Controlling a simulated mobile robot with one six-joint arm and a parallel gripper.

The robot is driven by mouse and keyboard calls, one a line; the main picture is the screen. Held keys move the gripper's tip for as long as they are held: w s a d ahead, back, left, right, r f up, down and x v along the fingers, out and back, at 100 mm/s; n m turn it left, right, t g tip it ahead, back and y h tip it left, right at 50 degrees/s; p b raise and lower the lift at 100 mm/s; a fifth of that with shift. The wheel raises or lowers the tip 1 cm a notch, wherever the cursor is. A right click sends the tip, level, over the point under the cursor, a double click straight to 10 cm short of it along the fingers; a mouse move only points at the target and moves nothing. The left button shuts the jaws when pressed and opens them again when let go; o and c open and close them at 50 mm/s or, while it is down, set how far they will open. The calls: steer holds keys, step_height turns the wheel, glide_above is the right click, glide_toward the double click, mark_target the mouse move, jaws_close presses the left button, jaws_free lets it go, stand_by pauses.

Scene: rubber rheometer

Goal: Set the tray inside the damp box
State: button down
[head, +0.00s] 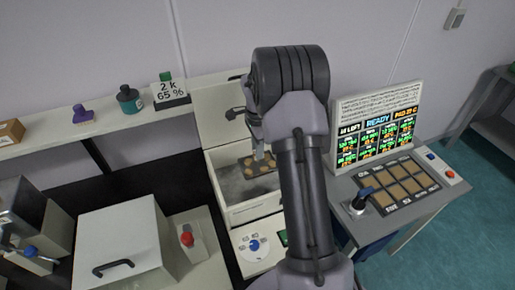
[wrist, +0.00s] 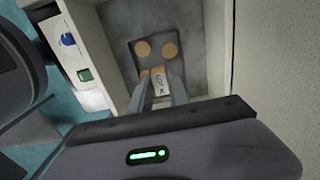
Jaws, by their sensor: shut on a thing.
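The damp box (head: 258,208) is an open pale box with a grey inside, its lid raised at the back. The tray (head: 258,170), dark with several round tan samples, is within the box opening in the head view. In the wrist view the tray (wrist: 150,62) shows over the grey floor of the box (wrist: 205,45), with two tan discs clear and others partly hidden. My gripper (wrist: 160,88) is shut on the tray's near end, around a small light label. I cannot tell whether the tray touches the floor. My arm hides part of the box's right side in the head view.
A console with a lit READY screen (head: 377,128) and a sample grid (head: 405,187) stands at the right. A white lidded unit (head: 118,240) is at the left. The box's control panel (head: 258,243) lies in front.

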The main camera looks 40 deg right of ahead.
mark_target(258, 163)
steer(key=shift+f+b, duration=3.75)
steer(key=shift+f, duration=1.15)
steer(key=c, duration=1.2)
jaws_free()
steer(key=shift+o, duration=0.2)
steer(key=shift+r, duration=0.15)
step_height(258, 163, up, 6)
steer(key=p, duration=0.4)
